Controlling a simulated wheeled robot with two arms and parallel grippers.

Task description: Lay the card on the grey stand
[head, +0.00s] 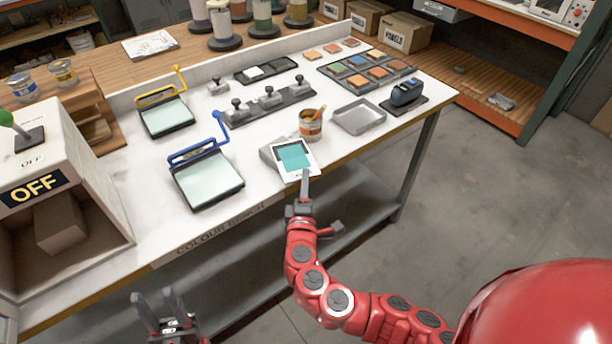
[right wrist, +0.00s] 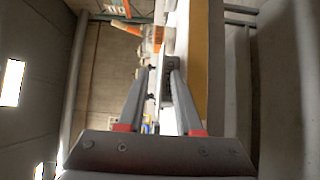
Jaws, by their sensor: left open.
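The white card (head: 295,158) with a teal patch is near the front edge of the bench in the head view. The grey stand (head: 267,151) shows only partly, behind and left of the card, which hides the rest. Whether the card touches the stand is unclear. My right gripper (head: 305,176) is at the card's near edge, its fingers close together and seemingly shut on it. In the right wrist view its fingers (right wrist: 161,66) nearly meet; the card cannot be clearly made out there. My left gripper (head: 160,303) is open and empty, low in front of the bench.
An orange-labelled pot (head: 311,126) stands just behind the card. A grey tray (head: 359,117) is to its right, and a blue-handled frame (head: 207,177) to the left. The white bench top (head: 250,215) is clear by the front edge.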

